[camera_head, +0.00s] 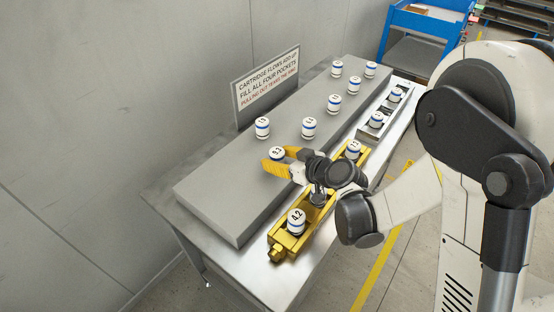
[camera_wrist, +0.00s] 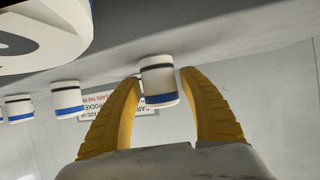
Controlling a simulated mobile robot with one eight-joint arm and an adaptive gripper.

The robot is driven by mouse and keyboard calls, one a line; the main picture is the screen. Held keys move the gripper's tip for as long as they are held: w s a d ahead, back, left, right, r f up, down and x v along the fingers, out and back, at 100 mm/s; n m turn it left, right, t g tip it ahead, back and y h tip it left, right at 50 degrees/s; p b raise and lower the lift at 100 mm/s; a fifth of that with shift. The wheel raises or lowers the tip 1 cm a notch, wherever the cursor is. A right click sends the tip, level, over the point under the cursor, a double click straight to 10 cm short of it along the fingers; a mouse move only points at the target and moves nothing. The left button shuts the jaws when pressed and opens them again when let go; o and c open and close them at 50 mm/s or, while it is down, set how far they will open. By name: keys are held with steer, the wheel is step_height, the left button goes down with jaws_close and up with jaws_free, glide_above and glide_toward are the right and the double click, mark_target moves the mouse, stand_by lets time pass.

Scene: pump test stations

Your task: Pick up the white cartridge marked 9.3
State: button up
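A white cartridge (camera_head: 277,153) with a blue band stands on the grey raised block, its top mark looking like 9.3 or 5.3. My gripper (camera_head: 280,161) is at this cartridge, with one yellow finger on each side of it. In the wrist view the same cartridge (camera_wrist: 159,82) shows between the two fingertips of my gripper (camera_wrist: 160,76). The fingers are apart and look open around it. The left fingertip is very close to its side, and I cannot tell whether it touches.
The grey block (camera_head: 215,195) also bears several white cartridges, including one (camera_head: 309,128) to the right. A yellow holder (camera_head: 276,240) in front has a cartridge marked 4.2 (camera_head: 296,222). A silver holder (camera_head: 388,107) and a sign (camera_head: 267,82) stand nearby.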

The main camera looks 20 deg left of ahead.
steer(key=c, duration=0.9)
